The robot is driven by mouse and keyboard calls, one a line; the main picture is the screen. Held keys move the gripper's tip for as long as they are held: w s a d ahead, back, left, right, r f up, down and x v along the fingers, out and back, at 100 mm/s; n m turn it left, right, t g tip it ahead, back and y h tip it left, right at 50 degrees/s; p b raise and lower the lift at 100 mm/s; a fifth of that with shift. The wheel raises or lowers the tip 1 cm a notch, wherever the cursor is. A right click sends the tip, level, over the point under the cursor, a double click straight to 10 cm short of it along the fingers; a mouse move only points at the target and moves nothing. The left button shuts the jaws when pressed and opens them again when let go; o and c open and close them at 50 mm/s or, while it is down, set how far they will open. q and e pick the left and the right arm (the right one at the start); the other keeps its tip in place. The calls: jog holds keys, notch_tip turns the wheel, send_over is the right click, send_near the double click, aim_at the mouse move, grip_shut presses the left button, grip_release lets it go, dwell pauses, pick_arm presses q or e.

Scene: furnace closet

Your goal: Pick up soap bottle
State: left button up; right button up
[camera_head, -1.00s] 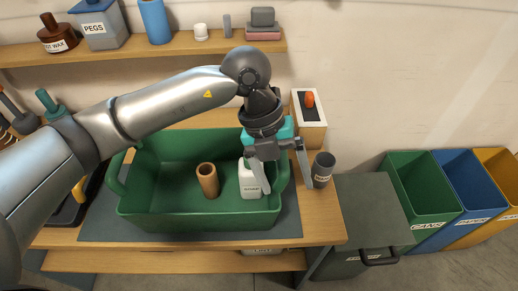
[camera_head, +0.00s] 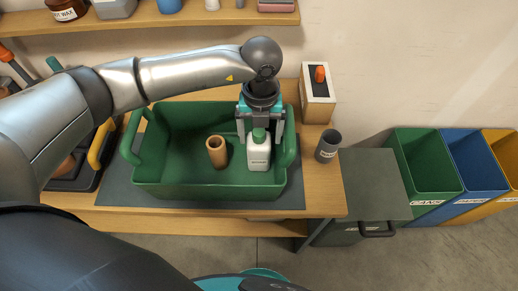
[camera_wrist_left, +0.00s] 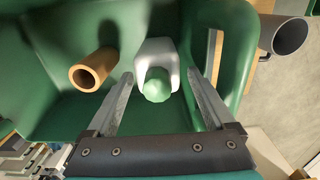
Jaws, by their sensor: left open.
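The soap bottle (camera_head: 258,152) is white with a green cap and a small label. It stands upright inside the green bin, near its right end. My left gripper (camera_head: 259,138) is open above the bin, with its fingers on either side of the bottle's top. In the left wrist view the bottle (camera_wrist_left: 157,58) shows between the two open fingers, its green cap toward the camera. A gap shows on both sides, so the fingers seem apart from it. My right gripper does not show.
The green bin (camera_head: 175,192) also holds a brown tube (camera_head: 216,152). A dark cup (camera_head: 328,146) and a wooden box with an orange knob (camera_head: 318,93) stand right of it. A shelf (camera_head: 200,19) runs behind. Green, blue and yellow bins stand at the right.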

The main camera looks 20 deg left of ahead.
pick_arm(q)
jog(key=f, duration=0.4)
jog(key=shift+s+a+f, duration=0.1)
jog(key=shift+s+f, duration=0.1)
jog(key=shift+s, duration=0.15)
jog(key=shift+f, duration=0.45)
jog(key=c, duration=1.1)
jog(key=shift+r, duration=0.1)
